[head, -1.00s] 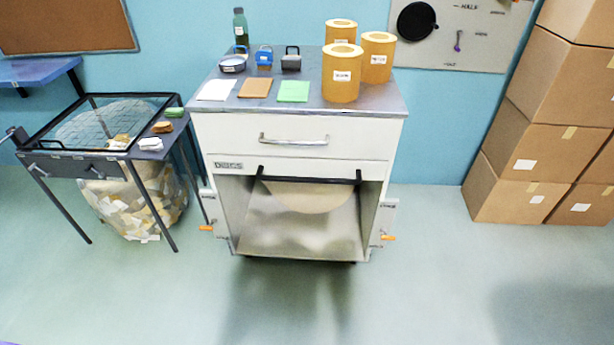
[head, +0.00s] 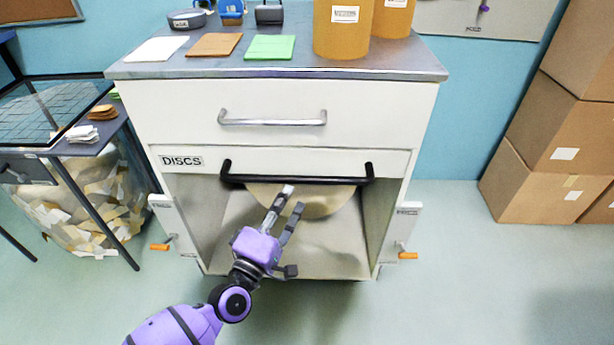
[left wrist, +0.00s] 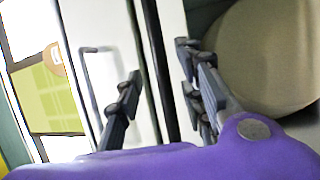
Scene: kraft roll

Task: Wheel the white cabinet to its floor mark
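The white cabinet (head: 180,115) stands in front of me, with a drawer handle (head: 272,119) and a black push bar (head: 300,181) below it. My left gripper (head: 293,198) has its fingers apart just below and in front of the bar. In the left wrist view the dark bar (left wrist: 158,68) appears between the two open fingers; I cannot tell whether they touch it. Orange pedals show low on the left (head: 160,246) and right (head: 408,255) sides. The floor mark is not visible. My right gripper is out of view.
Yellow rolls (head: 343,30), cards (head: 213,45) and locks (head: 231,8) rest on the cabinet top. A dark table (head: 88,148) with a scrap-filled bin (head: 85,205) stands close at left. Cardboard boxes (head: 530,185) are stacked at right. Floor between cabinet and boxes is clear.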

